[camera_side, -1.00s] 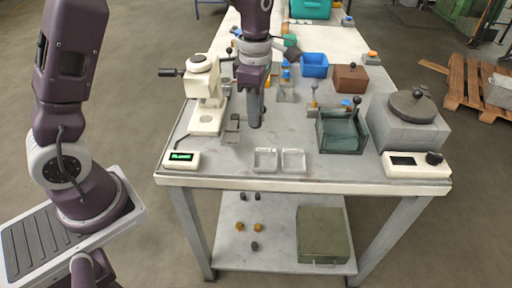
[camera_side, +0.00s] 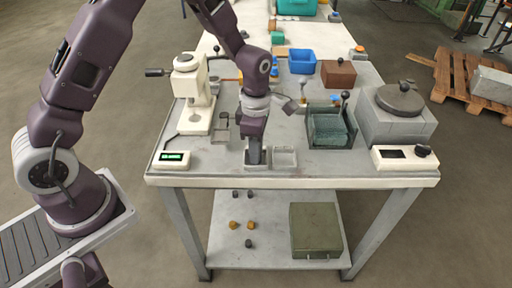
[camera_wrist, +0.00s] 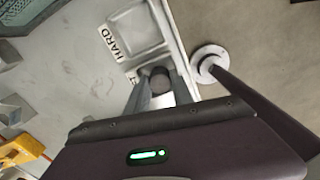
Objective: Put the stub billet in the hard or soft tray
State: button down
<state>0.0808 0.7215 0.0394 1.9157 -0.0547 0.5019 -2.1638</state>
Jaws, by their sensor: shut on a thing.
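My gripper (camera_side: 254,161) points down at the left one of two small clear trays at the front of the bench. In the wrist view its fingers (camera_wrist: 161,88) are shut on a dark round stub billet (camera_wrist: 160,76). The left tray (camera_side: 259,167) lies under the fingertips and is mostly hidden by them; its label is almost covered. The right tray (camera_side: 285,157) looks empty; in the wrist view the neighbouring tray (camera_wrist: 136,32) reads HARD and is empty. I cannot tell whether the billet touches the tray floor.
A cream press-like tester (camera_side: 193,95) and a box with a green display (camera_side: 171,159) stand to the left. A green open-topped box (camera_side: 331,128) and a grey furnace block (camera_side: 397,122) stand to the right. The bench's front edge is close to the trays.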

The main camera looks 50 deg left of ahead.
jog(key=shift+f, duration=0.2)
jog(key=c, duration=1.1)
grip_release()
jog(key=shift+s+f, duration=0.1)
jog(key=shift+r, duration=0.4)
notch_tip(320, 180, up, 12)
jog(key=f, duration=0.1)
jog(key=s+a+r+m+t, duration=0.1)
jog(key=s+r+m+t, duration=0.1)
jog(key=s+r+m, duration=0.8)
jog(key=s+a+r+m+t, duration=0.1)
jog(key=s+r+m+t, duration=0.1)
jog(key=s+m, duration=1.1)
jog(key=shift+s+r+m+t, duration=0.3)
jog(key=shift+r+m+t, duration=0.1)
jog(key=shift+m+t, duration=0.45)
